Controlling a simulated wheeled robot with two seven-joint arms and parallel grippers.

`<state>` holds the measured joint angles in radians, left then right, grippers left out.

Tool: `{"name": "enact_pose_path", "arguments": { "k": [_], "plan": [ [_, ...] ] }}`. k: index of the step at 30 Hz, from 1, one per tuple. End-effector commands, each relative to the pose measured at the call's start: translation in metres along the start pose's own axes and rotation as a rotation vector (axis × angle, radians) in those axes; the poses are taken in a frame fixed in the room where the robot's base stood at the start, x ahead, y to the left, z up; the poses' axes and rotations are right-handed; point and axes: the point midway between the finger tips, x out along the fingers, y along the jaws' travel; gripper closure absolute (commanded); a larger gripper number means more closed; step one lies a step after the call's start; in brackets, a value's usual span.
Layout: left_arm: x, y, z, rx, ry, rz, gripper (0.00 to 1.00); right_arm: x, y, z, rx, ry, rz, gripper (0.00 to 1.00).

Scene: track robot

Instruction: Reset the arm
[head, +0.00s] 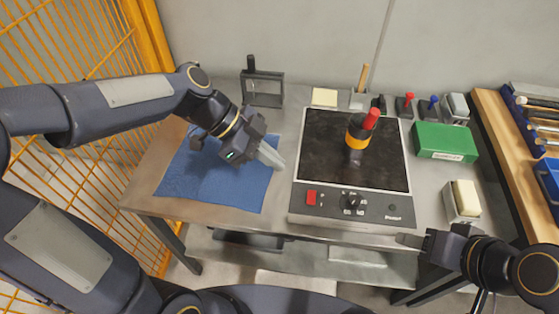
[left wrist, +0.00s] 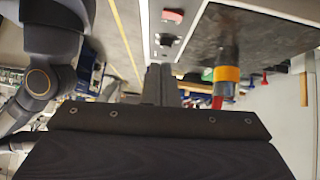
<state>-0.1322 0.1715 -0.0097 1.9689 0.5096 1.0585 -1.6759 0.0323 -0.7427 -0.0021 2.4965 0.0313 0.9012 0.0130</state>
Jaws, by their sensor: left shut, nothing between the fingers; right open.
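My left gripper (head: 271,157) is shut and empty, above the right part of the blue mat, just left of the black-topped device. Its shut fingers also show in the left wrist view (left wrist: 158,84). My right gripper (head: 412,240) is at the lower right of the head view, in front of the table's front edge. It is open with nothing visible in it. Part of my right arm also shows at the left of the left wrist view.
The device (head: 352,201) has a dark top with an orange-banded, red-tipped tool (head: 358,137) standing on it. A blue mat (head: 205,185) lies left. A black frame stand (head: 263,90), green box (head: 445,142) and sponge holder (head: 463,201) stand around it. A yellow mesh fence (head: 70,60) borders the left.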

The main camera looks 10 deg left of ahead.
Motion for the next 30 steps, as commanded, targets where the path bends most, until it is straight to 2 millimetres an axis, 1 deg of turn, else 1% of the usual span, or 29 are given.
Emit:
{"name": "enact_pose_path", "arguments": {
  "k": [13, 15, 17, 20, 21, 23, 24, 27, 30],
  "plan": [
    [0.0, 0.0, 0.0, -0.004, 0.0, -0.002, 1.0, 0.0, 0.0, 0.0, 0.0, 0.0, 0.0, 0.5],
    [-0.005, 0.003, 0.001, -0.033, -0.007, -0.015, 1.0, -0.002, -0.001, -0.001, 0.0, 0.0, 0.0, 0.5],
    [-0.015, 0.01, 0.003, -0.094, -0.02, -0.042, 1.0, -0.004, -0.002, -0.002, 0.0, 0.0, 0.0, 0.5],
    [-0.039, 0.029, 0.011, -0.276, -0.05, -0.125, 1.0, -0.009, -0.004, -0.005, 0.0, 0.0, 0.0, 0.5],
    [-0.05, 0.04, 0.016, -0.374, -0.061, -0.17, 1.0, -0.012, -0.005, -0.006, 0.0, 0.0, 0.0, 0.5],
    [-0.065, 0.056, 0.025, -0.534, -0.07, -0.25, 1.0, -0.016, -0.007, -0.008, 0.0, 0.0, 0.0, 0.5],
    [-0.073, 0.068, 0.031, -0.646, -0.07, -0.305, 1.0, -0.018, -0.008, -0.009, 0.0, 0.0, 0.0, 0.5],
    [-0.089, 0.093, 0.047, -0.908, -0.043, -0.445, 1.0, -0.024, -0.011, -0.012, 0.0, 0.0, 0.0, 0.5],
    [-0.097, 0.113, 0.061, -1.128, 0.009, -0.568, 1.0, -0.028, -0.013, -0.014, 0.0, 0.0, 0.0, 0.5]
  ]
}}
